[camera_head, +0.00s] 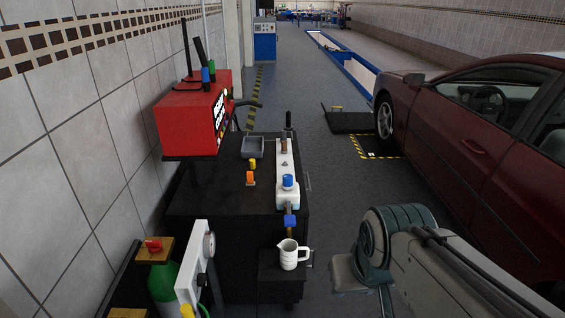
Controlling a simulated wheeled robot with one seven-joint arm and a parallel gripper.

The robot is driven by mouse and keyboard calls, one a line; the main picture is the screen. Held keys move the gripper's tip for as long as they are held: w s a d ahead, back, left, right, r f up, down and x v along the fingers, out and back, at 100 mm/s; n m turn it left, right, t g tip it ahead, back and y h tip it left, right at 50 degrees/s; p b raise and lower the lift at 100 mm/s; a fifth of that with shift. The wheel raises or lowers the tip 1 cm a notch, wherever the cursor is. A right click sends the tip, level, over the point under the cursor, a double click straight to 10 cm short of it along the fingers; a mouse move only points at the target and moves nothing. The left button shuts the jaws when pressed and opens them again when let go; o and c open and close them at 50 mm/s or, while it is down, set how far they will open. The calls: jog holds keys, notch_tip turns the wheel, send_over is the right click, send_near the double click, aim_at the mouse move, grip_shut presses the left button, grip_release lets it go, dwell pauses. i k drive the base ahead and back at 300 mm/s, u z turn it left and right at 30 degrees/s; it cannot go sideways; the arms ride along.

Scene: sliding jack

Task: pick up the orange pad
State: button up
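The orange pad (250,178) is a small upright piece on the dark cart top (210,197), left of the white long tool. A small yellow piece (252,163) stands just behind it. My grey arm fills the lower right of the head view, well to the right of the cart and apart from the pad. My gripper's fingers do not show in this view.
A white jack-like bar (287,187) with a blue cap lies along the cart's right side. A grey tray (253,147) and a red machine (196,115) stand behind the pad. A white jug (290,254) stands in front, lower. A dark red car (480,150) is on the right.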

aim_at(250, 182)
jog(key=u, duration=0.05)
jog(key=i, duration=1.75)
jog(key=u, duration=0.25)
